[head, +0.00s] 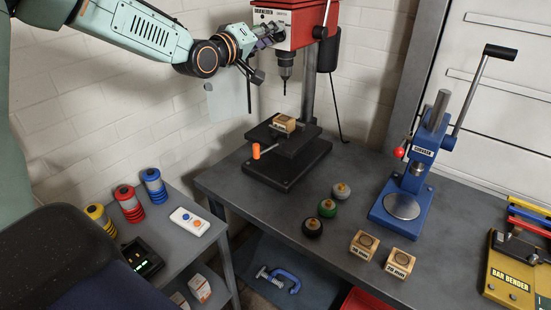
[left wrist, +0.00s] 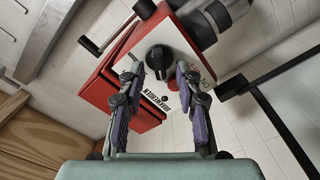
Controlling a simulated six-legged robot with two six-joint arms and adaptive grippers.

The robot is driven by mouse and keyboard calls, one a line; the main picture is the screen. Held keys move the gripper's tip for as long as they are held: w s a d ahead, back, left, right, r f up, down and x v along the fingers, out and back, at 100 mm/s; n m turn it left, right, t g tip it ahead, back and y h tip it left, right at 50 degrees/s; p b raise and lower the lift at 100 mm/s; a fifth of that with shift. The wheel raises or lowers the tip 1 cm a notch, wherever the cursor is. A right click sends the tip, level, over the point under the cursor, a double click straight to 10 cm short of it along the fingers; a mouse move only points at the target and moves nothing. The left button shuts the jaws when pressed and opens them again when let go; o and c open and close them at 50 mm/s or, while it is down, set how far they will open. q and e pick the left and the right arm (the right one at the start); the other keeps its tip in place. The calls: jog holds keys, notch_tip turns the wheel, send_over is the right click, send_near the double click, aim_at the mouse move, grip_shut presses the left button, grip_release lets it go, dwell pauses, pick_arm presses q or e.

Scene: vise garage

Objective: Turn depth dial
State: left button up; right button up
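A red drill press head (head: 290,22) with a white front plate stands at the back of the bench. In the left wrist view a black round dial (left wrist: 158,58) with a white pointer mark sits on the white plate of the red housing (left wrist: 112,86). My left gripper (head: 268,38) is close to the left side of the drill head. In the left wrist view my left gripper (left wrist: 160,72) is open, its two fingertips apart on either side of the dial in the picture. I cannot tell whether they touch it. The dial is hidden in the head view. My right gripper is not in view.
A wooden block (head: 284,123) sits on the drill press table below the chuck (head: 285,68). A blue press (head: 415,165) stands on the bench at right. Knobs and wooden blocks stand in the bench's middle. A low side table (head: 185,262) holds coloured spools and a remote.

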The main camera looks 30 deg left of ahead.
pick_arm(q)
jog(key=shift+s+m+p, duration=2.9)
jog(key=shift+s+m, duration=1.1)
jog(key=shift+m, duration=0.9)
jog(key=s+d+f+n+g+b, duration=0.2)
jog(key=d+f+b, duration=0.1)
jog(key=f, duration=0.5)
jog(key=s+d+f+n+g+b, duration=0.2)
jog(key=d+f, duration=0.3)
jog(key=f, duration=0.4)
jog(key=s+d+f+n+g+b, duration=0.1)
jog(key=s+d+f+g+b, duration=0.2)
jog(key=f, duration=0.6)
jog(key=shift+d+n+b, duration=0.35)
jog(key=shift+d+n, duration=0.05)
jog(key=shift+d, duration=0.15)
